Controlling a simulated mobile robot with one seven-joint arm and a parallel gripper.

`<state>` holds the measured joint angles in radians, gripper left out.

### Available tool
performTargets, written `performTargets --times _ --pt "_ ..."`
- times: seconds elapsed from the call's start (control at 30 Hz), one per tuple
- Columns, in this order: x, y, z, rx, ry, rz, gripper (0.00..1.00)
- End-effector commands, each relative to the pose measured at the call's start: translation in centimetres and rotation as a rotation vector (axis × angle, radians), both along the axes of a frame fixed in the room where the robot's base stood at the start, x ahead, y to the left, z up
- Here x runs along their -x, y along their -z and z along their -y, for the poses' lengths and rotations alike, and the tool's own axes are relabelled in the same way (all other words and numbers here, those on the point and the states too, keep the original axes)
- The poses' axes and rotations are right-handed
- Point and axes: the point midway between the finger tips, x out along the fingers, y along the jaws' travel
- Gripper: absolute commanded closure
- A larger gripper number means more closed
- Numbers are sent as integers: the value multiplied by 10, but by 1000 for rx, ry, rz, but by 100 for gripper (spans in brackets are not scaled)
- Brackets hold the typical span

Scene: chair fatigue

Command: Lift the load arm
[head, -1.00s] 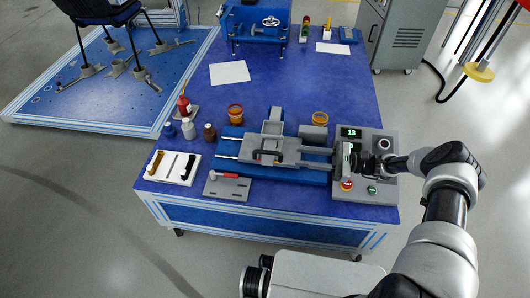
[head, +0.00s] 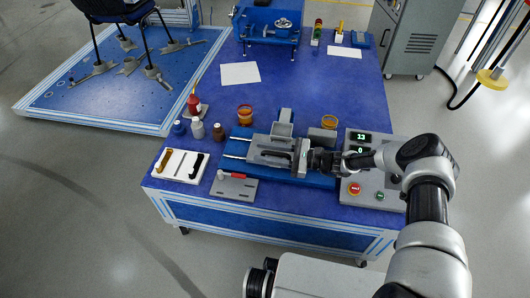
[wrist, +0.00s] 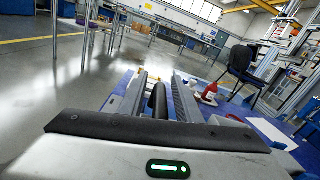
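The grey test fixture (head: 268,158) lies on a blue base (head: 236,158) near the table's front. It carries a grey arm-like piece with a raised grey block (head: 284,122); I cannot tell for certain which piece is the load arm. My gripper (head: 298,154) is low over the right part of the fixture, reaching in from the right. In the wrist view, my gripper's two fingers (wrist: 158,95) stand apart with a dark rounded bar (wrist: 158,101), likely the handle, between them. I see no clear grip on it. My gripper hides the handle in the head view.
A control box (head: 360,185) with displays and red and green buttons sits right of the fixture, under my arm. Small bottles (head: 198,130), a white tool tray (head: 178,165) and a grey plate (head: 234,187) stand left.

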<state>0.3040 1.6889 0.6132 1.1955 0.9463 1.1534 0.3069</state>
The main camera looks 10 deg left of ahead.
Motion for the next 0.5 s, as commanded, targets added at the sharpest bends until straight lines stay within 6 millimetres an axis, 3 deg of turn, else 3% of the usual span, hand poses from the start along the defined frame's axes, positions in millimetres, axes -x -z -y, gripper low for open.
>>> performTargets --times 0.23,0.43,0.5 --pt "0 0 -1 0 0 0 69" --pt "0 0 -1 0 0 0 100" --pt "0 0 -1 0 0 0 100"
